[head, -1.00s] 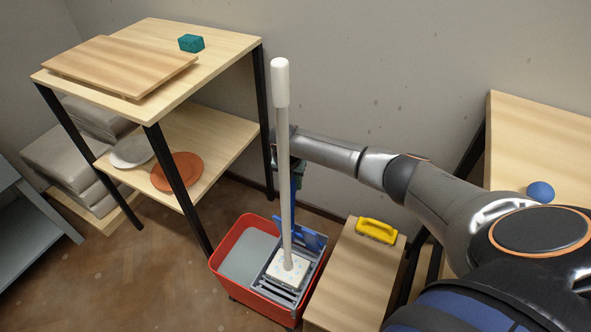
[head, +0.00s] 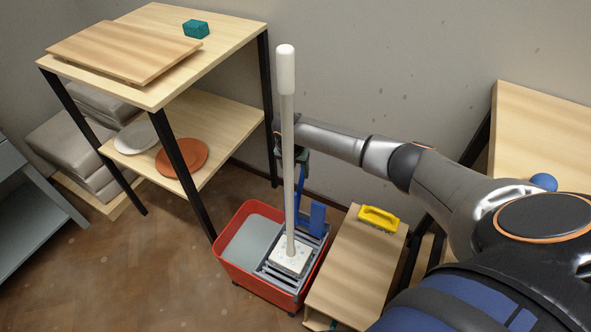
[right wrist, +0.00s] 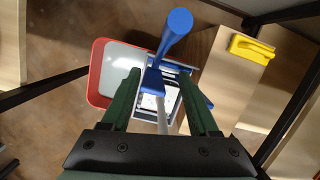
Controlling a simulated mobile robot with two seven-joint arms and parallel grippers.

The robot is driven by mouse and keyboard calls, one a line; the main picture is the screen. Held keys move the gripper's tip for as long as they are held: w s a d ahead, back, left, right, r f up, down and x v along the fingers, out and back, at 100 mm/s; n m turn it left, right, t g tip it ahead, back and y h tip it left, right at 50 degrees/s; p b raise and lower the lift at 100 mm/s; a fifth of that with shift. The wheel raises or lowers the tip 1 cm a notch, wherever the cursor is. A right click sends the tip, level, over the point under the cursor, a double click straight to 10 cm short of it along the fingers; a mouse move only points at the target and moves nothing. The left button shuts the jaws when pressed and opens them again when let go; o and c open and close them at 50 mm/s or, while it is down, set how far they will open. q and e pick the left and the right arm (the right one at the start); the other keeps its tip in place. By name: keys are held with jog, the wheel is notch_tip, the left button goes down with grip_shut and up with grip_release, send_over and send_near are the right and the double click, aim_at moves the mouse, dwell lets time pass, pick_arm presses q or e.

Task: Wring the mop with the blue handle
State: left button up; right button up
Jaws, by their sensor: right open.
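The mop stands upright with a pale pole and white grip (head: 286,70); its white head (head: 290,258) sits in the grey wringer (head: 272,272) on the right side of a red bucket (head: 228,262). A blue lever (head: 303,190) rises from the wringer, beside a blue plate (head: 317,218). My right gripper (head: 300,157) is open at the lever's upper part, partly hidden by the mop pole. My left gripper is out of view.
A low wooden bench (head: 352,270) with a yellow-handled brush (head: 379,218) stands right of the bucket. A shelf (head: 222,150) with plates is at the left. A table (head: 545,130) with a blue ball (head: 543,182) is at the right. Open floor lies in front.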

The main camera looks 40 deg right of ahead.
jog(key=p+v, duration=0.2)
jog(key=v, duration=0.5)
jog(key=shift+r, duration=0.1)
